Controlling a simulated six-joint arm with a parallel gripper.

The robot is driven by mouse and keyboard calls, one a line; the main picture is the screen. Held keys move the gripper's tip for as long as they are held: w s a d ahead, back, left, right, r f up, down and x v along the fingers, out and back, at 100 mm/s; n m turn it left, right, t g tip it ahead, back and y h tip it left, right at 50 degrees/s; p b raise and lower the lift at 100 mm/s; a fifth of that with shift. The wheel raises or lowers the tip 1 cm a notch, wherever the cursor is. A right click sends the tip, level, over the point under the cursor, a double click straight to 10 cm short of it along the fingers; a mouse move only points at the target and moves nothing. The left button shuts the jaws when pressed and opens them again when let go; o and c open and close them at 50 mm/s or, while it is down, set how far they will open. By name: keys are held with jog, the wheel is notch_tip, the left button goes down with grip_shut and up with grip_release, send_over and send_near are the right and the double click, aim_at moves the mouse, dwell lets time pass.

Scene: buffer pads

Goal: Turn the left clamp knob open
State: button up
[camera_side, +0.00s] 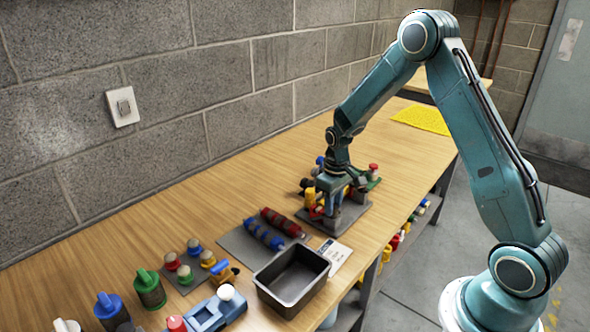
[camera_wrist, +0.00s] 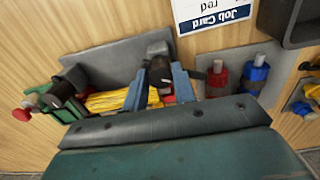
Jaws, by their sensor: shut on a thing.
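My gripper (camera_side: 331,190) points down over a grey clamp fixture (camera_side: 350,216) on the bench. In the wrist view its two blue fingers (camera_wrist: 159,80) are closed around a black clamp knob (camera_wrist: 158,67) at the fixture. A second black knob (camera_wrist: 64,92) sits to the left in that view, apart from the fingers, beside a green part. A ribbed yellow piece (camera_wrist: 108,101) lies between the two knobs. The wrist housing hides the lower part of the fixture, and I cannot tell how far the held knob is turned.
A job card (camera_side: 336,253) and an open dark tray (camera_side: 292,279) lie near the fixture. A red roller (camera_side: 281,222) and a blue roller (camera_side: 263,234) rest on a grey plate. Coloured knobs and jars stand at the front left. The bench behind the rollers is clear.

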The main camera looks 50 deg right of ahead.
jog(key=n, duration=0.5)
jog(key=shift+n, duration=0.3)
dwell(0.4)
jog(key=o, duration=1)
notch_tip(320, 180, up, 14)
dwell(0.5)
